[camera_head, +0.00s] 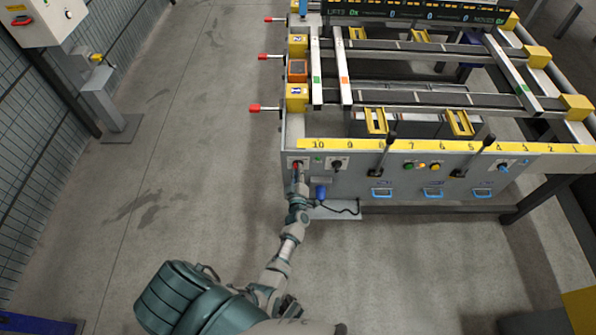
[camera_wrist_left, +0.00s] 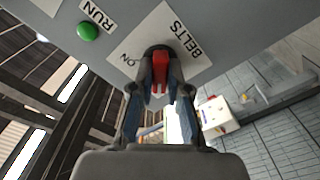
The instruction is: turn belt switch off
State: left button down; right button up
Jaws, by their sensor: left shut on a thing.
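The red belt switch (camera_head: 297,165) is at the left end of the table's grey front panel. In the left wrist view the red switch handle (camera_wrist_left: 160,68) sits on a white plate (camera_wrist_left: 187,28) marked BELTS, with ON printed to one side. My left gripper (camera_head: 298,184) reaches up to the panel from below. In the wrist view my left gripper (camera_wrist_left: 160,92) is shut on the red handle, one finger on each side. The fingers hide part of the handle and plate. My right gripper is not in view.
A green RUN button (camera_wrist_left: 87,31) is close to the belt switch. A black switch (camera_head: 336,163), levers (camera_head: 382,158) and blue handles (camera_head: 381,192) line the panel. A blue plug (camera_head: 320,192) with a black cable is below. The floor (camera_head: 190,200) to the left is clear.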

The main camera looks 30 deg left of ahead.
pick_arm(q)
jog(key=shift+s+d+f, duration=0.1)
jog(key=shift+d+f, duration=0.15)
jog(key=shift+f, duration=0.25)
jog(key=c, duration=1.1)
grip_release()
jog(key=shift+c, duration=0.2)
jog(key=v, duration=1.1)
jog(key=shift+s+d+r, duration=0.15)
jog(key=shift+s+r, duration=0.05)
jog(key=shift+s, duration=0.1)
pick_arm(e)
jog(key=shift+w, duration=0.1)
